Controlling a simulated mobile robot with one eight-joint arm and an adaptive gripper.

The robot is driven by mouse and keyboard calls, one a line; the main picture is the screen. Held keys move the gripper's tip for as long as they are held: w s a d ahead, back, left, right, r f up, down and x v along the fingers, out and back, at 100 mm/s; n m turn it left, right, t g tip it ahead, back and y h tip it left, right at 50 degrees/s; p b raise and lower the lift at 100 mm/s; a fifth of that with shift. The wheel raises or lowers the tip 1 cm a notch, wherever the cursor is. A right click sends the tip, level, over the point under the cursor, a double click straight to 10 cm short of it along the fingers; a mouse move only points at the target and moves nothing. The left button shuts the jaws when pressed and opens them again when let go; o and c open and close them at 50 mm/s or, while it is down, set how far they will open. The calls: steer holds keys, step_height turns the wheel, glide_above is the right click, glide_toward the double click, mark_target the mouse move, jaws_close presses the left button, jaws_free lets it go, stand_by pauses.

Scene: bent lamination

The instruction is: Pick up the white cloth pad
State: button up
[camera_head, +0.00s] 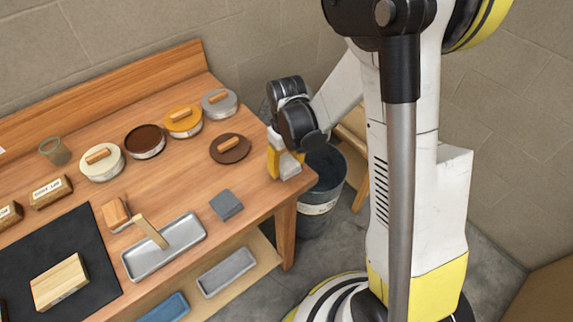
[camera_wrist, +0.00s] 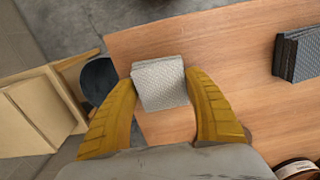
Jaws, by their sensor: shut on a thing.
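The white cloth pad (camera_wrist: 159,82) is a light, textured square between the two yellow fingers of my gripper (camera_wrist: 163,108) in the wrist view. My gripper is shut on it, with a finger against each side. In the head view my gripper (camera_head: 286,168) is at the right end of the wooden table, and the pad (camera_head: 290,171) shows only in small part below the fingers. I cannot tell whether the pad touches the table top.
A grey pad (camera_head: 226,205) lies left of my gripper; it also shows in the wrist view (camera_wrist: 298,54). A metal tray (camera_head: 165,247) lies farther left. A dark bucket (camera_head: 322,186) stands beyond the table's right edge.

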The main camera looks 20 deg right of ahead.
mark_target(290, 165)
steer(key=r, duration=0.1)
steer(key=r+p, duration=0.1)
steer(key=r, duration=0.1)
steer(key=s+r+p, duration=0.1)
steer(key=r, duration=0.1)
steer(key=shift+d, duration=0.4)
steer(key=s+d+r+p, duration=0.2)
steer(key=s+d+r, duration=0.3)
steer(key=s, duration=0.3)
steer(key=shift+d+r, duration=0.4)
steer(key=shift+d, duration=0.4)
